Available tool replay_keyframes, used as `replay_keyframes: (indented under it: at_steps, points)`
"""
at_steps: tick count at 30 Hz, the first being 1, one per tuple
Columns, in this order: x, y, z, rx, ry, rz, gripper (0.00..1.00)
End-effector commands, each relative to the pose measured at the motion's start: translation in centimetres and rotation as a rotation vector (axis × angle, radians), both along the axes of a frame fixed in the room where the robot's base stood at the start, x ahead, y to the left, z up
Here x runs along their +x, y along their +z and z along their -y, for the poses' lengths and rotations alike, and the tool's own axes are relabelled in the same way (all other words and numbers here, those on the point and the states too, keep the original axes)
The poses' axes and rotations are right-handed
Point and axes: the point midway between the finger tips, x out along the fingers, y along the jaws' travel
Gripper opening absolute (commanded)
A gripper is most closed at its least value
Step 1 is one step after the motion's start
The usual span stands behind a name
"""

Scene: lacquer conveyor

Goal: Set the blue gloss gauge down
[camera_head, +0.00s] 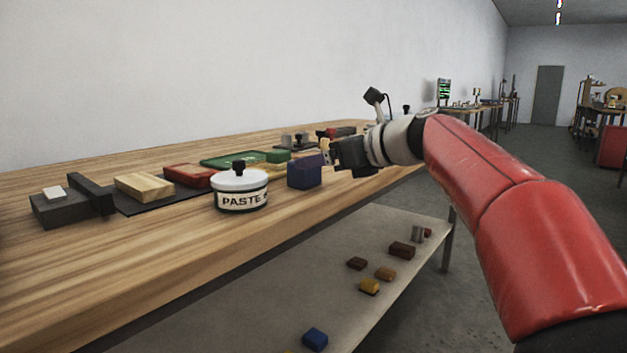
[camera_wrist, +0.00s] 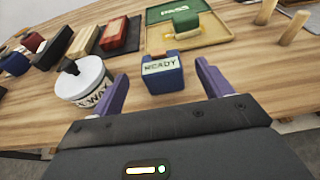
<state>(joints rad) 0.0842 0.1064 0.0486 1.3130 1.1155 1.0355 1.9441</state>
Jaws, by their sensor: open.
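The blue gloss gauge, a small blue block (camera_head: 305,172) with an orange-brown top piece, stands upright on the wooden bench near its front edge. In the wrist view the blue block (camera_wrist: 163,82) shows a pale label reading "READY". My gripper (camera_head: 328,152) is open, just right of the block in the head view. In the wrist view its two purple fingers (camera_wrist: 162,75) are spread wide, one on each side of the block, with a visible gap on both sides. The block's underside is hidden.
A white paste wax tin (camera_head: 240,190) with a black knob stands close left of the block. Behind are a green tray (camera_wrist: 218,32) marked "PASS", a red block (camera_head: 190,175) and a wooden block (camera_head: 145,187). A lower shelf (camera_head: 300,275) holds several small blocks.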

Motion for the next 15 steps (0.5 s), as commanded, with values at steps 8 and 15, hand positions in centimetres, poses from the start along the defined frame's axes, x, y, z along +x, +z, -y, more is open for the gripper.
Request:
replay_keyframes:
  at_steps: [8, 15]
  points:
    - [1.6, -1.0, -2.0, -0.001, 0.003, -0.002, 0.78]
    - [3.6, -2.3, -4.5, -0.002, 0.003, -0.003, 0.78]
